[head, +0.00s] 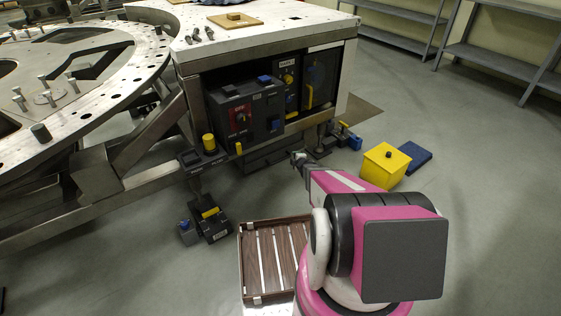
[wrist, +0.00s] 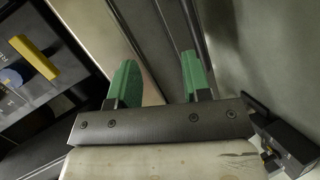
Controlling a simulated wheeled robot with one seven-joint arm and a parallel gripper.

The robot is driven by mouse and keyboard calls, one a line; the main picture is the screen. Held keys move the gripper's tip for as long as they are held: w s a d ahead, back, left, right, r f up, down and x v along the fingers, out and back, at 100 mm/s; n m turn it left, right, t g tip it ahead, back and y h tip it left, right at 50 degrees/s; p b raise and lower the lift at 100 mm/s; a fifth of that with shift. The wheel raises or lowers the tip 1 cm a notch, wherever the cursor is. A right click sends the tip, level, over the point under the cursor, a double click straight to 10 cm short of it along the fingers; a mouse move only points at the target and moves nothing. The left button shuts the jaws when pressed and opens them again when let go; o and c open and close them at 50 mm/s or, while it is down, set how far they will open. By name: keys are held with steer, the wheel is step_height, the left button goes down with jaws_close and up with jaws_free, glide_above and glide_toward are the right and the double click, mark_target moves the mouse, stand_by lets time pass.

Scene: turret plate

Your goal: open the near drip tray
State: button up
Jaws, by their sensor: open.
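A low grey tray-like box (head: 268,156) sits under the front of the turret's cabinet in the head view. I take it for the near drip tray, but its handle and edges are not clear. My gripper (head: 299,158) is at the right of this box, in front of the cabinet, and looks small from here. In the wrist view my gripper (wrist: 160,78) has two green fingertips, wide apart with nothing held between them. Beyond them are a pale metal face and a dark rail (wrist: 182,35). I cannot tell whether the fingers touch anything.
A dark panel with a yellow handle (wrist: 36,58) is left of my fingers in the wrist view. In the head view a red-and-black control box (head: 240,115) stands inside the cabinet. A yellow box (head: 384,165), a blue pad (head: 415,156) and a slatted crate (head: 242,262) lie on the floor.

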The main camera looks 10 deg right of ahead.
mark_target(281, 159)
step_height(281, 159, down, 7)
steer(key=a+n+y, duration=0.2)
steer(key=n+y, duration=0.2)
steer(key=n, duration=0.1)
steer(key=x, duration=1.1)
steer(key=shift+a+r, duration=0.2)
steer(key=shift+r, duration=0.2)
jaws_close()
